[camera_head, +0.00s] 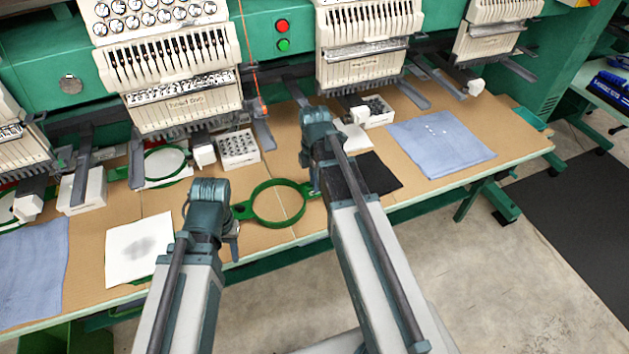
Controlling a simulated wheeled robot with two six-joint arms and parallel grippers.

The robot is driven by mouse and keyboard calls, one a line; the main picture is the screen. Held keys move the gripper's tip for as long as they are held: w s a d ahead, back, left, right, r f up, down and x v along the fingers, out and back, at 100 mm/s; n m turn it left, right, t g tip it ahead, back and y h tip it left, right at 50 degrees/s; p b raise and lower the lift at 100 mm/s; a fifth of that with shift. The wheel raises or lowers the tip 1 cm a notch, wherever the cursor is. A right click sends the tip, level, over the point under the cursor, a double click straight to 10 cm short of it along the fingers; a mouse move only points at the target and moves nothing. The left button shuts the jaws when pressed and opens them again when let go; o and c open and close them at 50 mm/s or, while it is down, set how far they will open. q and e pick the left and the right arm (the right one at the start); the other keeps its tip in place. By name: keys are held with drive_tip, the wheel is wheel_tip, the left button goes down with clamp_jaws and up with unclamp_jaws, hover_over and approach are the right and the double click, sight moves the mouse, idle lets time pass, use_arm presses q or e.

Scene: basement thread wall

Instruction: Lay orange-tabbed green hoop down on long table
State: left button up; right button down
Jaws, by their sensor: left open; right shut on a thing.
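A green hoop (279,225), an open ring with a tab on each side, is over the front part of the long table (278,163). I cannot make out orange on its tabs. My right gripper (315,188) is shut on the hoop's right tab; the arm partly hides the grip. My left gripper (233,240) is open, close to the hoop's left tab; I cannot tell whether they touch. The hoop looks roughly level, and I cannot tell whether it rests on the table or hangs just above it.
Embroidery machine heads (170,65) line the table's back. A white sheet (138,250) lies left of the hoop, and a black cloth (379,173) and blue cloth (440,142) lie right of it. A white box of spools (238,149) stands behind. Another green hoop (165,148) sits back left.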

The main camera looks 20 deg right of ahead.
drive_tip(key=shift+f, duration=0.1)
drive_tip(key=c, duration=1.3)
unclamp_jaws()
drive_tip(key=o, duration=0.5)
drive_tip(key=shift+o, duration=0.2)
wheel_tip(320, 180, up, 14)
drive_tip(key=p, duration=1.3)
drive_tip(key=shift+p, duration=0.35)
drive_tip(key=shift+f, duration=0.15)
